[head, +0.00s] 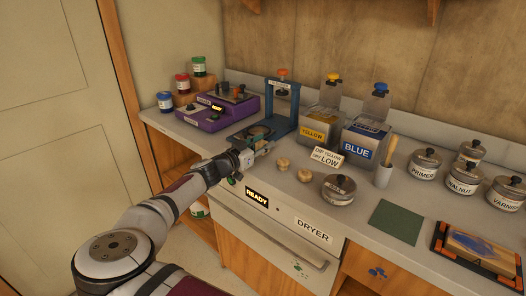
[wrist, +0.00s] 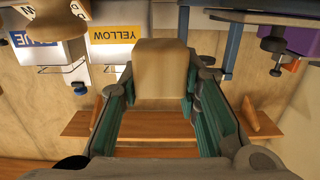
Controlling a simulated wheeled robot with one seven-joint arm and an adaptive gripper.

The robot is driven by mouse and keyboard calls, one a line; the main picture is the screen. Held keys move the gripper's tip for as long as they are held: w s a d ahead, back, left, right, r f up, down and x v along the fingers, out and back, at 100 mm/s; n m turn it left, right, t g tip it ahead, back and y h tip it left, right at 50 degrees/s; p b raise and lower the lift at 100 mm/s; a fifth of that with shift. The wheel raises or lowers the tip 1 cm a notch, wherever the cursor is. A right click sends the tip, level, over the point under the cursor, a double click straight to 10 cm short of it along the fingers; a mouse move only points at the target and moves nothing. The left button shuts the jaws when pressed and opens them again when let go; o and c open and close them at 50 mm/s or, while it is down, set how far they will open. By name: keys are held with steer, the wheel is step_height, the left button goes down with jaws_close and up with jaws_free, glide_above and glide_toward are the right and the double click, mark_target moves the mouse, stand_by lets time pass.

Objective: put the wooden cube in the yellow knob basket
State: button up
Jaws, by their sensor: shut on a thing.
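The wooden cube (wrist: 160,68) is a plain tan block between the green-padded fingers of my gripper (wrist: 160,100) in the wrist view. My gripper is shut on it. In the head view my gripper (head: 262,146) is in front of the blue press frame, above the counter's front part; the cube is hard to make out there. The yellow knob (head: 333,76) tops a grey upright holder at the yellow tank (head: 317,128), right of and behind my gripper. The basket's inside is hidden from this angle. The yellow tank's label also shows in the wrist view (wrist: 112,36).
A blue-knobbed holder (head: 378,95) stands at the blue tank (head: 362,140). Two small round wooden pieces (head: 283,163) lie right of my gripper, before a DIP YELLOW, DRY LOW sign (head: 327,156). The blue press (head: 282,103) and purple unit (head: 218,109) stand left of the tanks.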

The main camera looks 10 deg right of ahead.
steer(key=shift+w+d, duration=0.35)
steer(key=shift+w, duration=0.3)
steer(key=shift+s+a+f, duration=0.1)
steer(key=shift+s+f, duration=0.05)
steer(key=shift+f, duration=1.45)
steer(key=shift+f, duration=0.15)
steer(key=o, duration=0.9)
steer(key=shift+o, duration=0.2)
